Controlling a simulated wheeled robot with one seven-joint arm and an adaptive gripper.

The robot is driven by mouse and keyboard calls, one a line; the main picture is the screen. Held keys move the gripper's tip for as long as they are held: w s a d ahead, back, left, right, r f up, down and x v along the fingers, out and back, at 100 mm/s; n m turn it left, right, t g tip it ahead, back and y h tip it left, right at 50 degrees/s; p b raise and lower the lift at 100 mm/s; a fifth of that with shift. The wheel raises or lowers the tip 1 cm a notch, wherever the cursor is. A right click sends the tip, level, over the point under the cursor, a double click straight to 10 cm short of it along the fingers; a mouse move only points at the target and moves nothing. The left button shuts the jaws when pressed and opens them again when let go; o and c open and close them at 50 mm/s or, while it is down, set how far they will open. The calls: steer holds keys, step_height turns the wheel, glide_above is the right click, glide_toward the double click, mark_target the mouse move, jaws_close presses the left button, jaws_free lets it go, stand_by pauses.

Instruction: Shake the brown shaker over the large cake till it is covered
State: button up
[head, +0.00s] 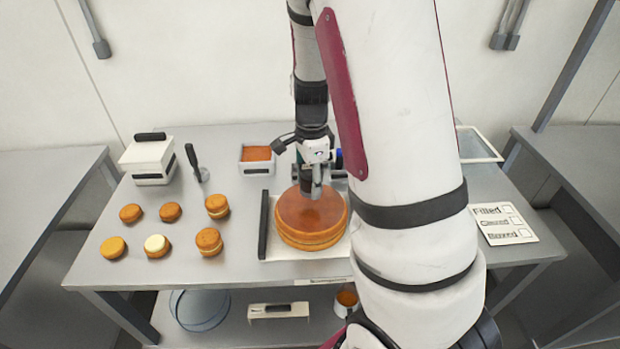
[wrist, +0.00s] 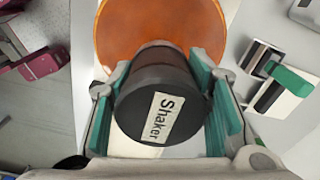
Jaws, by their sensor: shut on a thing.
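The large cake (head: 312,232) is a wide layered round with a smooth orange-brown top, on a white board with a black handle (head: 263,225). Its top also shows behind the shaker in the wrist view (wrist: 160,22). My gripper (head: 316,182) is above the cake, shut on the brown shaker (head: 305,182). In the wrist view the shaker (wrist: 160,110) sits between the teal finger pads. Its dark end, labelled "Shaker", faces the wrist camera, and its other end points toward the cake and is hidden. I cannot tell how much powder lies on the cake.
Several small rounds (head: 171,212) stand at the left, one pale-topped (head: 157,245). Behind are a white box (head: 148,160), a dark-handled tool (head: 197,164) and a tray of orange filling (head: 257,154). A printed card (head: 503,224) lies right. My arm hides part of the table.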

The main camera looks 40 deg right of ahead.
mark_target(306, 169)
steer(key=shift+a+p, duration=0.3)
steer(key=shift+a, duration=0.45)
stand_by(0.5)
steer(key=shift+d+b, duration=0.35)
steer(key=shift+d, duration=1.15)
steer(key=shift+a+p, duration=0.5)
steer(key=shift+a, duration=1)
steer(key=shift+d, duration=1.5)
steer(key=shift+a+p, duration=0.4)
steer(key=shift+a, duration=1.1)
steer(key=shift+r+p, duration=1.05)
steer(key=shift+r, duration=1.45)
